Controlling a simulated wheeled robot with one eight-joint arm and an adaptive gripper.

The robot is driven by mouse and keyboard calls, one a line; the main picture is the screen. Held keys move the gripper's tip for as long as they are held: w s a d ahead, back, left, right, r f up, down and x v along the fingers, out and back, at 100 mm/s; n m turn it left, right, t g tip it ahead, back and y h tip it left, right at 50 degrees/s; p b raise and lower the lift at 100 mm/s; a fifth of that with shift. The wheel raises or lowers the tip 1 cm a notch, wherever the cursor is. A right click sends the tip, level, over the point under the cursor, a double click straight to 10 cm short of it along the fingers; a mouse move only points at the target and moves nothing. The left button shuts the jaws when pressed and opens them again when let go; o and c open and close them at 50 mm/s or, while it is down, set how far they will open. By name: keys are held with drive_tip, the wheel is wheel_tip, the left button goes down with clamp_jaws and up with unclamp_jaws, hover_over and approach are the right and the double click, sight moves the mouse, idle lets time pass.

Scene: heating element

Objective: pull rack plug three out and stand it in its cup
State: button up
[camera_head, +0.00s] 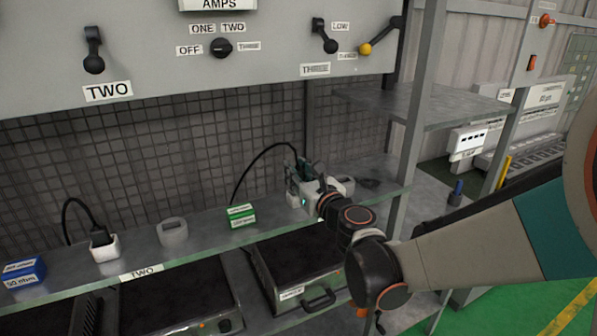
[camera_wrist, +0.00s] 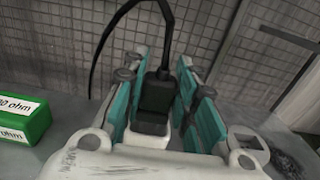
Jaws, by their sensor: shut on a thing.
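A black plug (camera_wrist: 155,92) with a black cable sits between the teal finger pads of my gripper (camera_wrist: 158,100) in the wrist view. The fingers are closed on its sides. A pale block shows just below the plug, and I cannot tell whether the plug is seated in it. In the head view my gripper (camera_head: 294,172) is over the shelf, right of the green box, and mostly hides the plug. A grey cup (camera_wrist: 250,146) stands to the right of the gripper in the wrist view. It shows partly behind the gripper in the head view (camera_head: 347,186).
A green labelled box (camera_head: 241,216) stands left of my gripper. Further left are an empty-looking grey cup (camera_head: 172,232), another plug in a white socket (camera_head: 104,247) and a blue box (camera_head: 22,272). A grey post (camera_head: 420,90) rises at the right. The control panel overhangs the shelf.

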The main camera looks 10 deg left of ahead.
drive_tip(key=shift+f+b, duration=1.3)
drive_tip(key=shift+f, duration=0.25)
drive_tip(key=o, duration=1.2)
drive_tip(key=shift+c, duration=0.2)
drive_tip(key=shift+r, duration=0.15)
